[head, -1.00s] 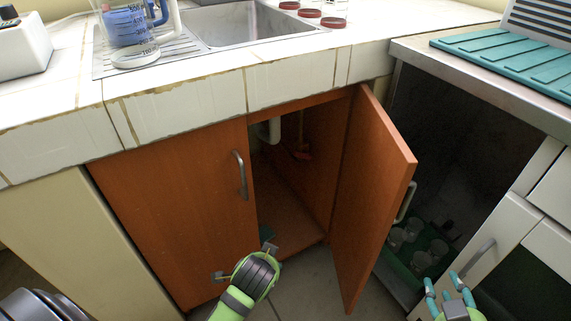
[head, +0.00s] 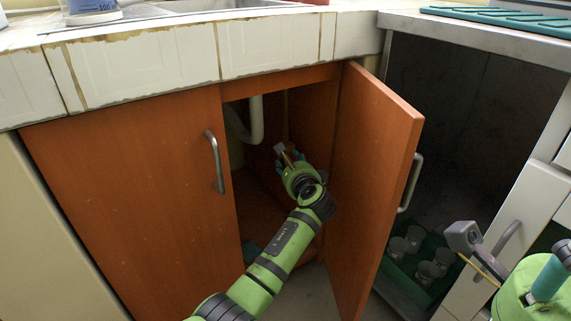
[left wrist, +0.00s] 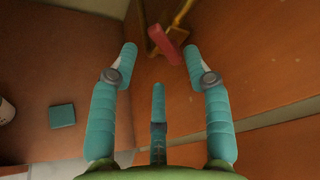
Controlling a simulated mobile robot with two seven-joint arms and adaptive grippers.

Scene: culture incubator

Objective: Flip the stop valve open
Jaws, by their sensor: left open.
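The stop valve shows in the left wrist view as a red lever (left wrist: 168,47) on a yellow pipe (left wrist: 183,12). It lies just beyond and between the fingertips of my left gripper (left wrist: 160,54), which is open and empty. In the head view my left gripper (head: 289,154) reaches into the open cabinet under the sink and hides most of the valve. I cannot tell whether a finger touches the lever. My right gripper (head: 472,245) is at the lower right, outside the cabinet; its fingers are only partly visible.
The orange right door (head: 375,180) stands open beside my left arm; the left door (head: 130,190) is shut. A white drain pipe (head: 256,120) hangs inside the cabinet. A teal square (left wrist: 62,116) lies on the cabinet floor. A green crate (head: 405,262) with cups sits right of the door.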

